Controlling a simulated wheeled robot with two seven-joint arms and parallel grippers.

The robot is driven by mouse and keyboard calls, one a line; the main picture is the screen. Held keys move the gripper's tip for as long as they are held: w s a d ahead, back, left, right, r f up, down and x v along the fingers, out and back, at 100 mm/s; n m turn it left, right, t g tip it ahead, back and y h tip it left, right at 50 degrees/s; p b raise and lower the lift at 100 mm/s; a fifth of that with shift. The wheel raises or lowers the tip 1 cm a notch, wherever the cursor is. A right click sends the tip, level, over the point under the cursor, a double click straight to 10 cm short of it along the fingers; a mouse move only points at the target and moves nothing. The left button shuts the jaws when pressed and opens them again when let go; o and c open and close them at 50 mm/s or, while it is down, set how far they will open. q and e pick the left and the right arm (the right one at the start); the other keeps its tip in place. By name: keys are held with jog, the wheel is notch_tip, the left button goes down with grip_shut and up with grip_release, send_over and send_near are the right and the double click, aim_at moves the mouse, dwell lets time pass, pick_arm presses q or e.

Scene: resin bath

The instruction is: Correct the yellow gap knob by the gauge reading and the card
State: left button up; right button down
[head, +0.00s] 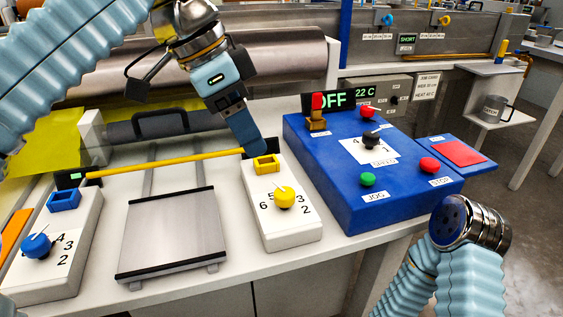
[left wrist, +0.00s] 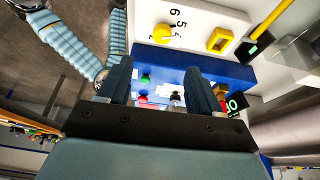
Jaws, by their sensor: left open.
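The yellow gap knob (head: 284,200) sits on a white box (head: 286,236) with numbers around it. Its pale pointer leans up and left, beyond the 5. It also shows in the left wrist view (left wrist: 163,33). My left gripper (head: 252,143) is open, behind the yellow square frame (head: 266,163) and apart from the knob. Its two fingers (left wrist: 160,88) stand apart in the left wrist view. A small dark gauge display behind the frame is mostly hidden in the head view; its reading is unclear. A job card (head: 427,85) hangs at the back, its small text reading about "HEAT 40 C".
A blue console (head: 335,185) with buttons and an OFF display stands right of the box. A yellow bar (head: 165,163) runs left from the gripper. A blue knob (head: 37,246) is at far left. A metal plate (head: 173,235) lies between the white boxes. My right arm is lower right.

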aim_at(284, 191)
pick_arm(q)
jog(key=b+x, duration=0.4)
jog(key=x, duration=0.9)
jog(key=shift+w+d+f, duration=0.2)
jog(key=shift+w+f, duration=0.05)
jog(key=shift+f, duration=0.1)
jog(key=c, duration=1)
jog(key=shift+w+r+m+g+p, duration=0.15)
jog(key=shift+m+g+p, duration=0.2)
jog(key=shift+m+p, duration=0.55)
jog(key=shift+r+m+g+p, duration=0.1)
jog(key=shift+m+g+p, duration=0.25)
jog(key=shift+m+p, duration=0.5)
jog(key=shift+c, duration=0.2)
jog(key=m+p, duration=0.1)
jog(key=m, duration=0.1)
jog(key=m+g+p, duration=0.1)
jog(key=m+p, duration=0.1)
jog(key=shift+w+f+g, duration=0.1)
jog(key=shift+g, duration=0.2)
jog(key=shift+m+p, duration=0.35)
jog(key=shift+m, duration=0.3)
jog(key=shift+f, duration=0.1)
